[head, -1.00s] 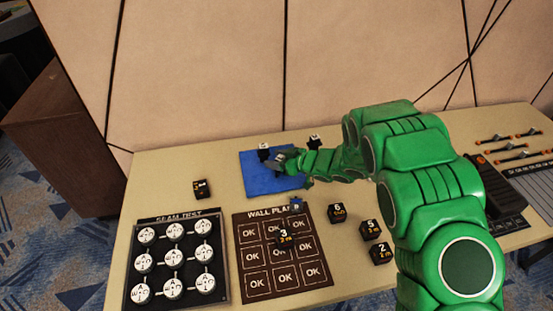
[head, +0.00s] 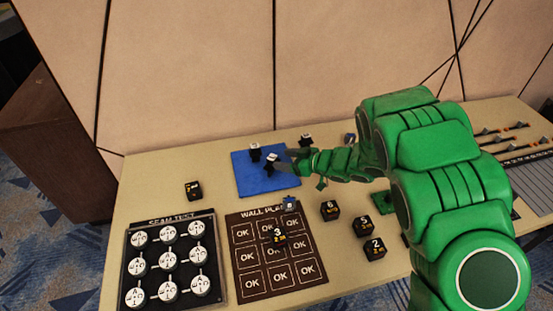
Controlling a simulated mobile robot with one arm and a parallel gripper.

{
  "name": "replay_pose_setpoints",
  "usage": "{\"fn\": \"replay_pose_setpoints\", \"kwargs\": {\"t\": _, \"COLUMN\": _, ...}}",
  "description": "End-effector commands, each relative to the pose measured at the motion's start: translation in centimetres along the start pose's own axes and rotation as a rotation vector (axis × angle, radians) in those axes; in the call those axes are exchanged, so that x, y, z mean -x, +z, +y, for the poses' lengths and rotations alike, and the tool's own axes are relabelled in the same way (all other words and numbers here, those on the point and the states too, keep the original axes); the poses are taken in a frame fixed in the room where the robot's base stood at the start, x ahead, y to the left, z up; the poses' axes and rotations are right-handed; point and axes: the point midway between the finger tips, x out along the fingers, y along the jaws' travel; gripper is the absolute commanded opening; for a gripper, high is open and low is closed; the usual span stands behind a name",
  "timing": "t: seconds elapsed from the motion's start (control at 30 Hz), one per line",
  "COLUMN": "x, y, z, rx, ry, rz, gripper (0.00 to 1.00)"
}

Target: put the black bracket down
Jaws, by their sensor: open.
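A black bracket with a white top (head: 271,164) is on the blue mat (head: 250,182), just left of my gripper (head: 287,158). It looks slightly tilted. My gripper is open, its tips close beside this bracket; whether they touch it I cannot tell. A second black bracket with a white top (head: 254,151) stands on the mat just behind and left of it. A third similar black piece (head: 306,141) stands behind my gripper at the mat's far right edge.
Black numbered cubes stand right of the wall plan board (head: 240,285), one cube (head: 281,237) on it. A small blue piece (head: 290,204) sits at its top edge. The seam test board (head: 217,285) holds white discs. Another cube (head: 194,190) stands behind it. The table's left back is clear.

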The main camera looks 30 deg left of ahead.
Motion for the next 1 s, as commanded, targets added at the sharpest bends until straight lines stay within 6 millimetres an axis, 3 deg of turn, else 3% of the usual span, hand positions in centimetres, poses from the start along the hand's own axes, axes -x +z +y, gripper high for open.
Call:
{"fn": "replay_pose_setpoints", "kwargs": {"t": 0.1, "x": 1.8, "y": 0.1, "z": 0.1, "rx": -0.001, "ry": 0.003, "rz": -0.004, "gripper": 0.66}}
{"fn": "replay_pose_setpoints", "kwargs": {"t": 0.3, "x": 3.6, "y": 0.1, "z": 0.0, "rx": -0.001, "ry": 0.000, "rz": -0.003, "gripper": 0.66}}
{"fn": "replay_pose_setpoints", "kwargs": {"t": 0.77, "x": 4.2, "y": 0.1, "z": 0.1, "rx": -0.001, "ry": 0.003, "rz": -0.003, "gripper": 0.66}}
{"fn": "replay_pose_setpoints", "kwargs": {"t": 0.87, "x": 4.8, "y": -0.1, "z": 1.0, "rx": 0.006, "ry": 0.035, "rz": -0.017, "gripper": 0.66}}
{"fn": "replay_pose_setpoints", "kwargs": {"t": 1.0, "x": 7.7, "y": -0.7, "z": 4.5, "rx": 0.025, "ry": 0.156, "rz": -0.068, "gripper": 0.66}}
